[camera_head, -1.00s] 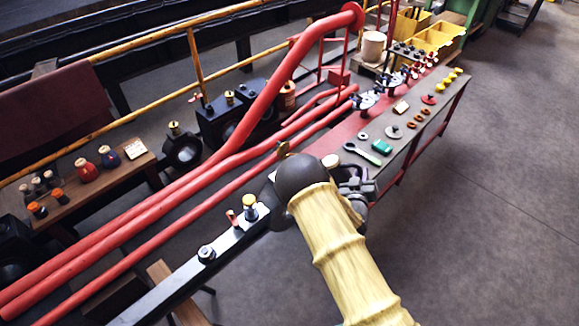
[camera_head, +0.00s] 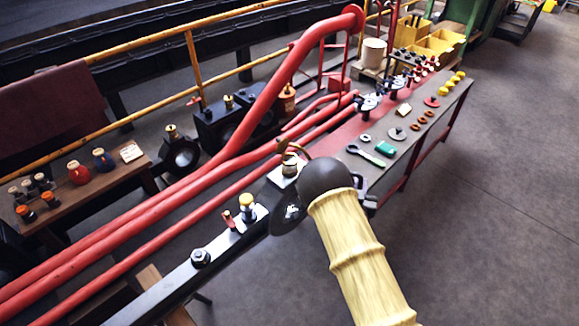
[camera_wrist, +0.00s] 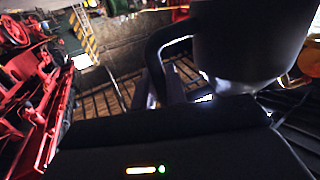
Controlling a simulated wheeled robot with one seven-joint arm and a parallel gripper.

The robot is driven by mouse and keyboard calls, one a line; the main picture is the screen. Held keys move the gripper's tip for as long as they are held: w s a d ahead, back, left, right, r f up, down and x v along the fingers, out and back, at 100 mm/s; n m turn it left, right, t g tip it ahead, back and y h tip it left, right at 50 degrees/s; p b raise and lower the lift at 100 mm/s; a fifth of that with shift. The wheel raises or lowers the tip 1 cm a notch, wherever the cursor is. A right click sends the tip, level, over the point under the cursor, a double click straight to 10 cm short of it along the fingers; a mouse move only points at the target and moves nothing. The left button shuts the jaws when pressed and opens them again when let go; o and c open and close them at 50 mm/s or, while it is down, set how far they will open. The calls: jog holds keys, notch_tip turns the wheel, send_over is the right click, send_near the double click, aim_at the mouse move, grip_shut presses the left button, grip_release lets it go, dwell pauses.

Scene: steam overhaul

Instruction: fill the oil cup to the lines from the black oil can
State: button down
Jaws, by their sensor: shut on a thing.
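In the wrist view my gripper (camera_wrist: 160,86) is shut on the curved handle of the black oil can (camera_wrist: 248,48), whose dark body fills the upper right. In the head view the can is mostly hidden behind my arm. A thin brownish curved piece, apparently its spout (camera_head: 300,148), shows beside the arm's dark round joint. Its tip is close to a small brass-topped cup (camera_head: 290,168) on the bright end of the black rod; I cannot tell whether they touch. A yellow-capped cup (camera_head: 247,203) stands further down the rod. Oil level and lines are too small to see.
Red pipes (camera_head: 190,190) run alongside the rod. A long workbench (camera_head: 412,140) with a green-handled tool, rings and knobs stands behind my arm. A side table (camera_head: 100,190) with small bottles is at left. The floor at right is clear.

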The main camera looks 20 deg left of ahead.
jog(key=shift+r, duration=0.15)
jog(key=shift+d+r+n+g+p, duration=0.15)
jog(key=shift+r+n+p, duration=0.65)
jog(key=shift+r+p, duration=0.45)
jog(key=shift+r+n+g+p, duration=0.1)
jog(key=shift+r+n+p, duration=0.7)
jog(key=shift+r+p, duration=0.45)
jog(key=shift+d+r+n+g+p, duration=0.15)
jog(key=shift+r+n+p, duration=0.75)
jog(key=shift+r, duration=0.6)
jog(key=shift+a, duration=0.1)
jog(key=shift+f, duration=0.1)
notch_tip(320, 180, down, 4)
jog(key=m+b, duration=0.2)
jog(key=b, duration=0.2)
jog(key=shift+b, duration=0.3)
jog(key=f+m+b, duration=0.1)
jog(key=f+b, duration=0.1)
jog(key=f+m+b, duration=0.2)
jog(key=b, duration=0.1)
jog(key=shift+a+f+t+b, duration=0.2)
jog(key=shift+t+b, duration=0.1)
jog(key=shift+t, duration=0.1)
jog(key=shift+a+r, duration=0.1)
jog(key=shift+r, duration=0.1)
